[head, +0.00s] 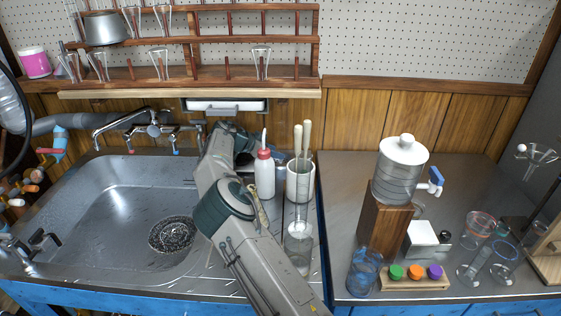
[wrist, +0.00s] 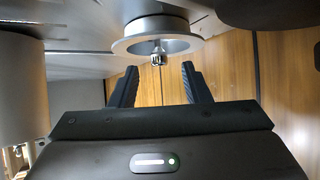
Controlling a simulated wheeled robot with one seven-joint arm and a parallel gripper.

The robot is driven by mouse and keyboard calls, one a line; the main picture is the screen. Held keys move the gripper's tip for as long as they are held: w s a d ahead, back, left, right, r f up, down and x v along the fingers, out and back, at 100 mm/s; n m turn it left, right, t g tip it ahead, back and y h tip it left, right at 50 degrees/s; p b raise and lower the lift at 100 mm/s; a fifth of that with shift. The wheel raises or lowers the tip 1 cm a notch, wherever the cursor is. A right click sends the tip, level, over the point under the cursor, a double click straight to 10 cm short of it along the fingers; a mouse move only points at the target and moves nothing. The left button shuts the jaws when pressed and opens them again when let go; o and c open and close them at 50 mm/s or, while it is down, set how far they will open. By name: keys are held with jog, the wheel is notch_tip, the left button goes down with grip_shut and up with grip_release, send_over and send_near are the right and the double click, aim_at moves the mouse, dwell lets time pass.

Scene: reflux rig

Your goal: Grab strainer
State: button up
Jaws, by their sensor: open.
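In the wrist view, a round metal piece with a wide flange and a small central knob, which looks like the strainer (wrist: 126,44), is just beyond my fingertips. Its knob and thin stem line up with the gap between the fingers. My gripper (wrist: 159,70) is open, with its two black fingers apart and nothing held between them. In the head view, my arm covers the strip beside the sink, and I cannot make out the gripper or this piece there. A dark speckled round piece (head: 172,235) lies on the sink floor; I cannot tell whether it is a drain cover.
The steel sink (head: 110,205) lies left of my arm, with a faucet (head: 153,128) behind it. A white bottle with a red cap (head: 265,177) and a container of tools (head: 300,181) stand close right of my arm. A glass rack (head: 200,73) is above.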

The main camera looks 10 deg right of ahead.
jog(key=shift+x, duration=0.8)
grip_shut()
jog(key=shift+r, duration=0.15)
